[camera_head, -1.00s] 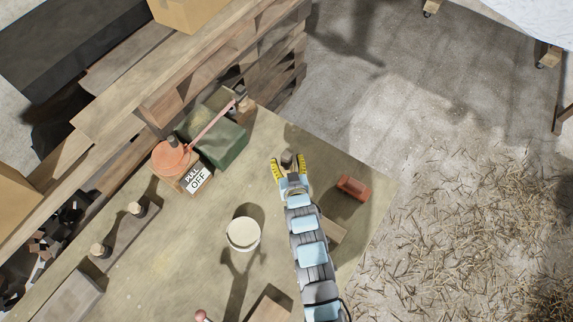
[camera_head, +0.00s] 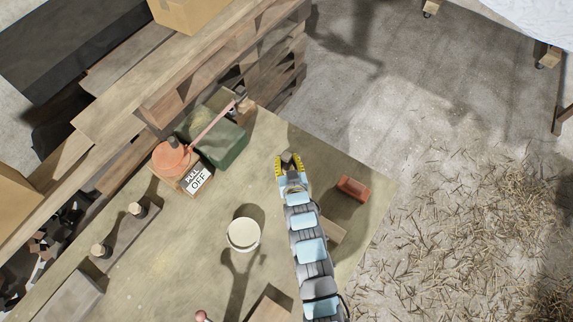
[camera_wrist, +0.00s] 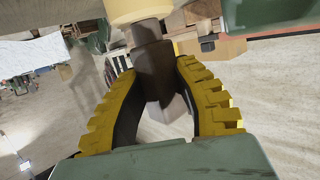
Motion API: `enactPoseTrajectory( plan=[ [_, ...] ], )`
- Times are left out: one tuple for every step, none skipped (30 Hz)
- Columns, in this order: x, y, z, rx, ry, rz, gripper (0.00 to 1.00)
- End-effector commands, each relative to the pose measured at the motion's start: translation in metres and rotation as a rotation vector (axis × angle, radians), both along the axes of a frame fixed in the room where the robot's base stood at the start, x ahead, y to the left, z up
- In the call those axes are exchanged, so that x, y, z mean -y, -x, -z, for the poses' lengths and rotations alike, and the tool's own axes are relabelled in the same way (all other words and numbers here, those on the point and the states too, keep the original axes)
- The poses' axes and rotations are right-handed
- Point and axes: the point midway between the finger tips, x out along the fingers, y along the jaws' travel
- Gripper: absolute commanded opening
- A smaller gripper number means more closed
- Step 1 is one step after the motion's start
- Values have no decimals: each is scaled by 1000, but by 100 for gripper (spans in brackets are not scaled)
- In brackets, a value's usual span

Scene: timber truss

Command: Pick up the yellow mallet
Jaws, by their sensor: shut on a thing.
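In the wrist view a mallet (camera_wrist: 154,62) stands between my gripper's two yellow ribbed fingers. It has a pale yellow end (camera_wrist: 128,11) at the top edge, cut off by the frame, then a dark brown middle and a paler squared end between the fingers. My gripper (camera_head: 289,160) is shut on its dark part. In the head view only a small dark brown piece (camera_head: 287,157) shows between the fingertips, over the far right part of the bench; its yellow end cannot be made out there. I cannot tell whether it touches the bench.
An orange-red block (camera_head: 352,188) lies on the bench (camera_head: 200,270) right of my gripper. A pale round tin (camera_head: 243,234) stands left of my arm. The bench edge is close at right.

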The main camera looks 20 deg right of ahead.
Motion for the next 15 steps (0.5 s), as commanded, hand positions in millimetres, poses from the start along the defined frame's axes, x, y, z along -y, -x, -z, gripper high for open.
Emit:
enactPoseTrajectory(
  plan=[
    [0, 0, 1, -2, 0, 0, 0],
    [0, 0, 1, -2, 0, 0, 0],
    [0, 0, 0, -2, 0, 0, 0],
    [0, 0, 0, -2, 0, 0, 0],
    [0, 0, -2, -2, 0, 0, 0],
    [0, 0, -4, -1, 0, 0, 0],
    [0, 0, -6, 0, 0, 0, 0],
    [0, 0, -9, 2, 0, 0, 0],
    [0, -1, -13, 5, 1, 0, 0],
    [0, -1, -17, 7, 2, 0, 0],
    [0, -1, -20, 7, 2, 0, 0],
    [0, 0, -24, 4, 2, 0, 0],
    [0, 0, -28, 3, 2, 0, 0],
    [0, 0, -32, 4, 2, 0, 0],
    [-1, 5, -36, 5, 1, 0, 0]
  ],
)
